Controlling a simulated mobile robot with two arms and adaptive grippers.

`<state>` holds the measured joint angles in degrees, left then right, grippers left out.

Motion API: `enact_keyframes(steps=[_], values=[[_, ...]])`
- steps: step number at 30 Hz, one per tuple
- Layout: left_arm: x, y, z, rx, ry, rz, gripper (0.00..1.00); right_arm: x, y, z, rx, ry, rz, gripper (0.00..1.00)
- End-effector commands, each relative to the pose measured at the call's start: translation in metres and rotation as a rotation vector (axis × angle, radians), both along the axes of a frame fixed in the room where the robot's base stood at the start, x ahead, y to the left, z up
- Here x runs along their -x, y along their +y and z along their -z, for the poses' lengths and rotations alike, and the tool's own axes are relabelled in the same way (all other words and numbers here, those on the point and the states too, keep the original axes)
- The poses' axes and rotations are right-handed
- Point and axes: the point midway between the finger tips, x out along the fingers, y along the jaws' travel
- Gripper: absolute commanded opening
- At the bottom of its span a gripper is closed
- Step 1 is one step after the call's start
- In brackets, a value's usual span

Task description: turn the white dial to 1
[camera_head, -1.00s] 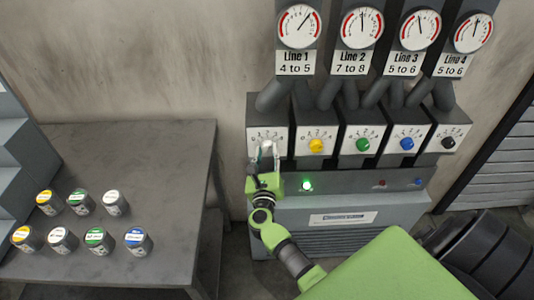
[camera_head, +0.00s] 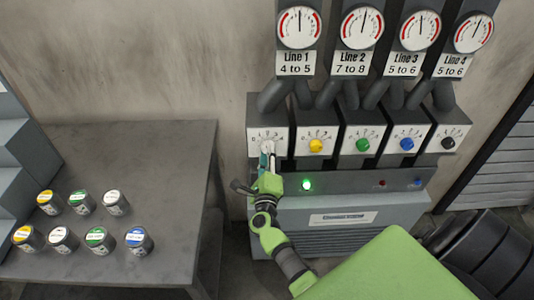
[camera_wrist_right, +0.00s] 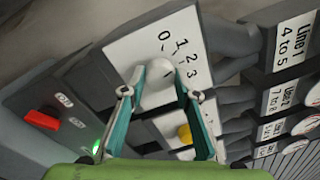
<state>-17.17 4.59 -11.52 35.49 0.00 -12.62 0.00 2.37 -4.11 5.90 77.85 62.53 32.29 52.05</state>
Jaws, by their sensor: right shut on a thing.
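The white dial (camera_head: 267,147) is on the leftmost panel, under the Line 1 gauge (camera_head: 299,28). My right gripper (camera_head: 268,158) reaches it from below and is shut on it. In the right wrist view, the two teal fingers (camera_wrist_right: 160,82) lie on either side of the round white dial (camera_wrist_right: 152,76). The numbers 0, 1, 2 and 3 show around its upper right side there. I cannot tell exactly which number the dial points to. The Line 1 needle stands about straight up, above a label reading 4 to 5. My left gripper is not in view.
Yellow (camera_head: 316,146), green (camera_head: 363,145), blue (camera_head: 407,144) and black (camera_head: 448,143) dials sit to the right. A lit green lamp (camera_head: 307,185) and a red switch (camera_wrist_right: 42,119) are below the panels. A grey table (camera_head: 150,170) with several paint cans stands left.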

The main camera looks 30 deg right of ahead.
Motion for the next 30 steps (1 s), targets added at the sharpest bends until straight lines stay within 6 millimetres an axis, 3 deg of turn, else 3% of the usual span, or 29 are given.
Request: enact_keyframes(steps=[12, 29, 30], values=[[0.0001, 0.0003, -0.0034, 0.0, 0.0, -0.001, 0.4, 0.0003, 0.0003, 0.0013, 0.157, 0.098, 0.0, 0.07], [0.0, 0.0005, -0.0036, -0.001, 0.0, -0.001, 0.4, 0.0002, 0.0004, 0.0018, 0.179, 0.112, -0.001, 0.07], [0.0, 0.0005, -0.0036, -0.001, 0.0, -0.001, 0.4, 0.0002, 0.0004, 0.0018, 0.179, 0.112, -0.001, 0.39]])
